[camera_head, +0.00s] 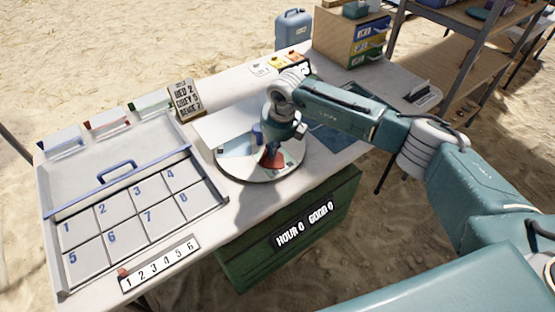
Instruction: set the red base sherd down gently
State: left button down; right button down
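The red base sherd (272,160) shows as a small upright red shape at the round turntable (230,171), right under my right gripper (271,147). The gripper points down, and its lower end meets the top of the sherd. The fingers are too small and dark to show whether they are closed on it. I cannot tell whether the sherd's lower edge touches the turntable. My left gripper is not in view.
A grey tray with numbered compartments (133,216) and a blue handle lies at the left. A number strip (160,263) lies at the front edge. A dark sign block (186,100) stands behind. A drawer cabinet (352,36) stands at the back right.

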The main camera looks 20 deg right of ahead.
aim_at(275, 159)
jog(key=shift+w+a+f, duration=0.1)
jog(key=shift+w+f, duration=0.05)
jog(key=shift+w, duration=0.35)
jog(key=shift+w+a+f, duration=0.1)
jog(key=shift+w+a, duration=0.05)
jog(key=shift+w, duration=0.2)
jog(key=shift+s+r, duration=0.3)
jog(key=shift+r, duration=0.15)
jog(key=v, duration=1.1)
jog(key=shift+r, duration=0.15)
